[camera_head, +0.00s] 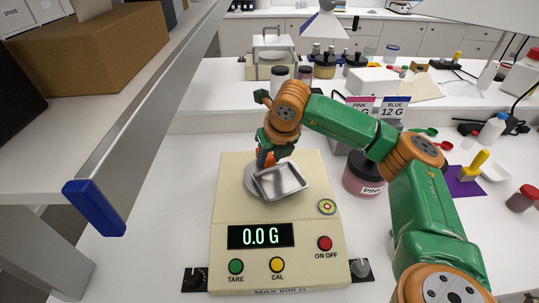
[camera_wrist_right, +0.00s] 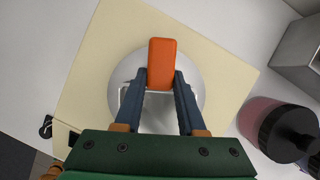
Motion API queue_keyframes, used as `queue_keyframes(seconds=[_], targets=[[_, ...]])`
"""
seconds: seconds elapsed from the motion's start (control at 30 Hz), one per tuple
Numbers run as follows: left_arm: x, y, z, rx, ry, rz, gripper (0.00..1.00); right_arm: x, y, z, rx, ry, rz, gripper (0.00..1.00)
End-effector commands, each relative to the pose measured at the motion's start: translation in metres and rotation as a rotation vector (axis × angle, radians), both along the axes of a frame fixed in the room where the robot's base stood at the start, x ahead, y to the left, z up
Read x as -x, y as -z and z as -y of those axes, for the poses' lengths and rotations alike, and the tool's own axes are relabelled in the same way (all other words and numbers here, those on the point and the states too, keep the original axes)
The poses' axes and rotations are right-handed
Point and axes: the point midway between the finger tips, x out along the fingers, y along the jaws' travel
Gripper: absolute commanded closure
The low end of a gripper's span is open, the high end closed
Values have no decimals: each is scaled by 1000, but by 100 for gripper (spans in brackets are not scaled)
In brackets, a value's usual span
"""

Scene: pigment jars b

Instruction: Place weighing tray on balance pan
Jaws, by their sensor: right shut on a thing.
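The weighing tray (camera_head: 280,181) is a shallow silver rectangular tray. It is over the round grey balance pan (camera_head: 250,181) and covers much of it in the head view. My right gripper (camera_head: 266,156) is shut on the tray's orange grip, at the tray's far left side. The orange grip (camera_wrist_right: 162,64) shows between the fingertips in the wrist view, above the pan (camera_wrist_right: 195,95). The cream balance (camera_head: 228,215) reads 0.0 G. I cannot tell whether tray and pan touch. My left gripper is not in view.
A pink-labelled jar (camera_head: 363,172) stands just right of the balance, also in the wrist view (camera_wrist_right: 285,130). Pink and blue cards (camera_head: 378,106) stand behind it. A shelf with a blue-ended edge (camera_head: 95,207) overhangs the left. Bench left of the balance is clear.

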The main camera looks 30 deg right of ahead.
Motion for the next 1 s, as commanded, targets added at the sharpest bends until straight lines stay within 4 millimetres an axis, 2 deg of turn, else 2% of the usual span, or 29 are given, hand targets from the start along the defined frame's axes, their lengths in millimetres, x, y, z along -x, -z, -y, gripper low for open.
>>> queue_keyframes(seconds=[0.1,0.13,0.23,0.5,0.63,0.77,1.0], targets=[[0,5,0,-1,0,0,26,0,4,0,0,0,0,100],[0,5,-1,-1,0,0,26,0,4,0,0,0,0,58],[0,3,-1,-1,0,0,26,0,3,0,0,0,0,31],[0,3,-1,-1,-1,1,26,0,2,0,0,0,0,31],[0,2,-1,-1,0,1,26,2,-6,0,0,0,3,31],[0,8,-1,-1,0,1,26,12,-31,-2,0,-2,7,31],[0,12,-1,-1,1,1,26,37,-89,-7,-1,-2,5,31]])
